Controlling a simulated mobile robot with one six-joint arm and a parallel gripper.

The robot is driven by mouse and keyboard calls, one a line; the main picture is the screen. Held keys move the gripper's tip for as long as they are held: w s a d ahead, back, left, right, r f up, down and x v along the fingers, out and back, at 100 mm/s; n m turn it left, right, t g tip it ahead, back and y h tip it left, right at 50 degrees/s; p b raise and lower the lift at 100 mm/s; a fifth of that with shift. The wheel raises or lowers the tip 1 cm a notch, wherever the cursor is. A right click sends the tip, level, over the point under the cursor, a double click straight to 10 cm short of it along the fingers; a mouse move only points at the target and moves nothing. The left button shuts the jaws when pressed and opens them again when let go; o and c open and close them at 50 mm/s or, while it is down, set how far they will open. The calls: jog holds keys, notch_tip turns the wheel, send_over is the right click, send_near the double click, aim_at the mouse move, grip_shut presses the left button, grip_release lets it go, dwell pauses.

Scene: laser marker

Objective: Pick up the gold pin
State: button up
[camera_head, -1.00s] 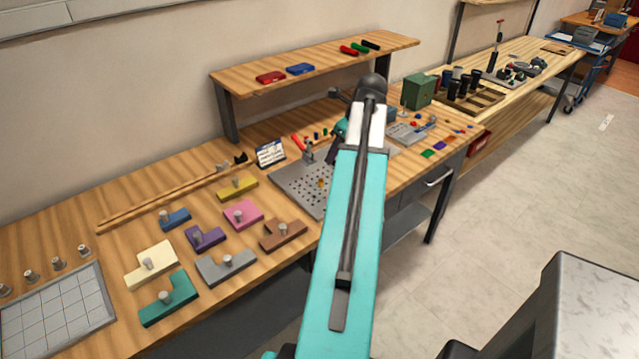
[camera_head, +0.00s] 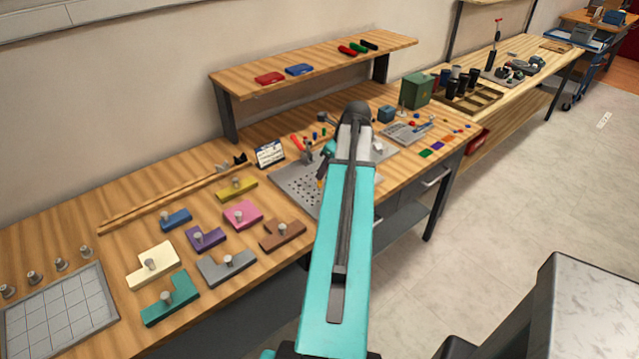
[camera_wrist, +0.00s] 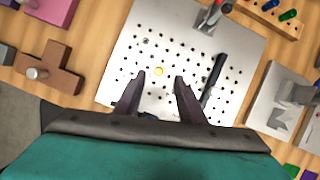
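In the head view my gripper (camera_head: 322,168) is over the plate (camera_head: 290,185), partly hidden by my teal arm. A small gold spot shows just below the fingers there.
A black bar (camera_wrist: 214,78) lies on the plate right of my fingers. A red-handled clamp (camera_head: 304,148) stands at the plate's back edge. A brown block (camera_head: 282,235) with a knob lies to the left. A shelf (camera_head: 235,82) stands behind.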

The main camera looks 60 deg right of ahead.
aim_at(320, 185)
jog(key=shift+w+f, duration=0.1)
jog(key=shift+f, duration=0.05)
jog(key=shift+p+x, duration=0.9)
jog(key=shift+x, duration=0.3)
jog(key=shift+p+x, duration=0.3)
jog(key=shift+x, duration=0.95)
jog(key=shift+a, duration=0.15)
grip_shut()
